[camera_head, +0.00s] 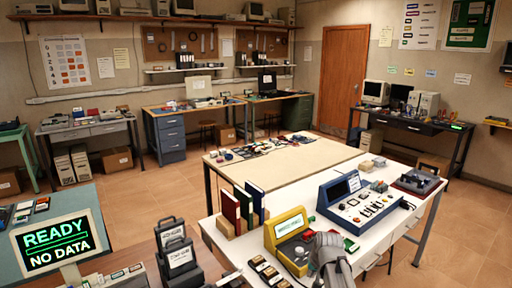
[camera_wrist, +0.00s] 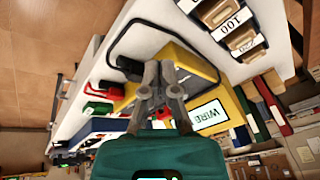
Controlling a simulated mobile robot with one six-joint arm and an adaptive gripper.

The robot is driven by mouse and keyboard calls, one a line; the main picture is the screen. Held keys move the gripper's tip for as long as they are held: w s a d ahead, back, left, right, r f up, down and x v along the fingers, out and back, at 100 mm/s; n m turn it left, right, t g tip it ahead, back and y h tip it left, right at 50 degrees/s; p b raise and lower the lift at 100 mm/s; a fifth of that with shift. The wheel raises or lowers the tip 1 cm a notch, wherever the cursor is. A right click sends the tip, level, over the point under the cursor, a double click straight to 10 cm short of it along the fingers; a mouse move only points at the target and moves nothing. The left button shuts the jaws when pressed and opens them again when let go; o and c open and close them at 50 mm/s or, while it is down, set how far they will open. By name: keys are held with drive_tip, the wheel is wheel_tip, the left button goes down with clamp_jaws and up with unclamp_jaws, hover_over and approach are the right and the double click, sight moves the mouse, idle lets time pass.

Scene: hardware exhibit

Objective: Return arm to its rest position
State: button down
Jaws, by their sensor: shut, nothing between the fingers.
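My gripper (camera_wrist: 159,72) shows in the wrist view with its grey fingers together and nothing between them. Its fingertips appear in front of a yellow device (camera_wrist: 195,68) whose pale screen reads "WIRE". I cannot tell whether they touch it. In the head view my grey arm (camera_head: 327,254) reaches up from the bottom edge, beside the same yellow device (camera_head: 283,232) on the white table (camera_head: 400,225). The fingertips are hard to make out there.
A blue console (camera_head: 358,200) stands behind my arm. Upright books (camera_head: 246,205) stand left of the yellow device, and small labelled blocks (camera_head: 268,270) lie in front. A "READY NO DATA" screen (camera_head: 60,243) is at the left. Tiled floor (camera_head: 470,225) is clear at right.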

drive_tip(key=s+a+n+g+h, duration=0.1)
drive_tip(key=s+a+n+g, duration=0.1)
drive_tip(key=s, duration=1.1)
drive_tip(key=shift+s+g+p, duration=0.25)
drive_tip(key=shift+g+p, duration=0.15)
drive_tip(key=shift+g, duration=0.3)
idle(1.5)
